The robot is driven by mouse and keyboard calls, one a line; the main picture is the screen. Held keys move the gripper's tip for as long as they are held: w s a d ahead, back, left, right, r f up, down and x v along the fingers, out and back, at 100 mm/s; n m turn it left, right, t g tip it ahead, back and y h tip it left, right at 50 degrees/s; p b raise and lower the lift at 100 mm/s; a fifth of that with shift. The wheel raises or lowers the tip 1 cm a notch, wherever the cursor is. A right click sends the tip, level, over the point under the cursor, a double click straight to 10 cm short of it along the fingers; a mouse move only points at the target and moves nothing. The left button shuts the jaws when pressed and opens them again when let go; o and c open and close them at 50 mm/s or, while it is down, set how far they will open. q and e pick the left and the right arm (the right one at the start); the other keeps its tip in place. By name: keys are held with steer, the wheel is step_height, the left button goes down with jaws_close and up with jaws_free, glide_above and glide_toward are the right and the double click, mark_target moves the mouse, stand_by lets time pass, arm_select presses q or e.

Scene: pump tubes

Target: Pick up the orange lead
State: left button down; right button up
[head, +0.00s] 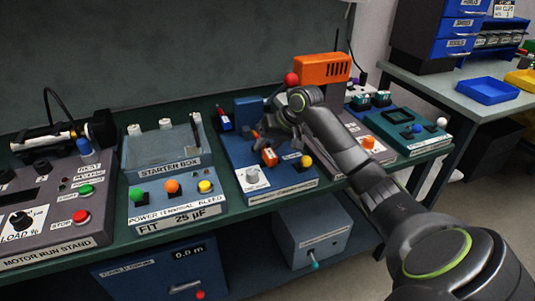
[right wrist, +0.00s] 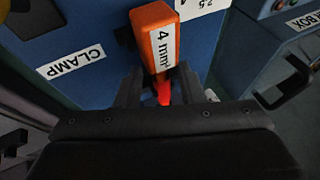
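The orange lead (right wrist: 156,38) is a bright orange block with a white "4 mm" label in the right wrist view. A red piece (right wrist: 164,93) shows at its near end, between my fingers. In the head view the orange lead (head: 269,157) is at the blue clamp panel, just below my right gripper (head: 268,131). My right gripper's fingers (right wrist: 161,88) are on both sides of the lead's near end. I cannot tell whether they press on it or stand apart from it. My left gripper is not in view.
The blue panel (head: 283,184) carries a white knob (head: 253,176) and a yellow button (head: 306,161). The starter box (head: 168,154) stands to its left. The tall orange device (head: 322,69) stands behind my right arm. A side table (head: 445,87) holds blue and yellow trays.

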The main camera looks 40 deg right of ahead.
jaws_close()
steer(key=shift+r, duration=0.1)
